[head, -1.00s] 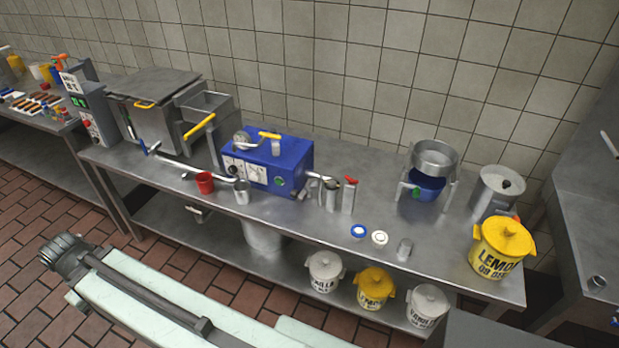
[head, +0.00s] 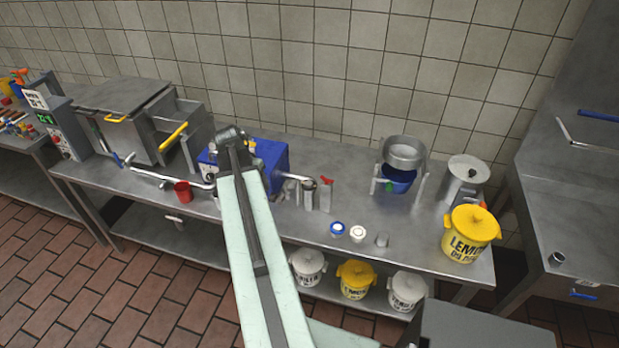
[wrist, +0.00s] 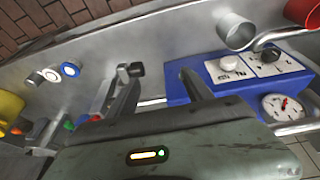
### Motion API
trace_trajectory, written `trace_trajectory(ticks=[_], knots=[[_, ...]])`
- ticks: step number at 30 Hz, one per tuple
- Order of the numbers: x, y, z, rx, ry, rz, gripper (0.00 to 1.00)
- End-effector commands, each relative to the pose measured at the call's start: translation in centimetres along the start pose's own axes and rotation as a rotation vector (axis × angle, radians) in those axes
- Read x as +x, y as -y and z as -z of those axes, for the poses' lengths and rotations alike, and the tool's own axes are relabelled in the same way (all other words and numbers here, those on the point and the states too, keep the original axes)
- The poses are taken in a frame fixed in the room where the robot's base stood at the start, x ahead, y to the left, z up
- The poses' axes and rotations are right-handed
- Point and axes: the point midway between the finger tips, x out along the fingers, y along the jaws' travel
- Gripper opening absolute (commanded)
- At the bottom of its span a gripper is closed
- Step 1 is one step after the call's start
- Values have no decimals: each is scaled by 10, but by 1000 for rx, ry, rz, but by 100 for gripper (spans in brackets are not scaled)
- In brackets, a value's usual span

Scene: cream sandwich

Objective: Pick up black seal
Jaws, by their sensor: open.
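I cannot make out a black seal in either view. My gripper (wrist: 158,72) is open in the wrist view, its two dark fingers apart with nothing seen between them. It is over the worktable beside the blue machine (wrist: 238,72). In the head view my arm covers part of that blue machine (head: 268,160), and the fingers are too small to tell there. A blue-rimmed round piece (head: 337,228) and a white round piece (head: 357,233) lie near the table's front edge. They also show at the left of the wrist view.
The worktable (head: 300,232) carries a red cup (head: 183,191), metal cylinders (head: 317,194), a small grey cup (head: 382,240) and a yellow lidded bucket (head: 470,234). Several buckets stand on the lower shelf. A steel unit (head: 570,200) is at the right.

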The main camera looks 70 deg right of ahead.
Motion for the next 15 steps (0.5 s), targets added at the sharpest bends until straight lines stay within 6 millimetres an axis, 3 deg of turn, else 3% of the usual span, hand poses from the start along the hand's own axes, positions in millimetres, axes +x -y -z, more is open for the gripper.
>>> trace_trajectory(ticks=[1,3,6,9,15], knots=[[2,-36,32,102,-16,-23,59],[8,-77,61,214,-39,-49,59],[13,-116,84,317,-61,-72,59],[15,-132,92,356,-70,-81,59],[29,-133,92,359,-71,-82,59]])
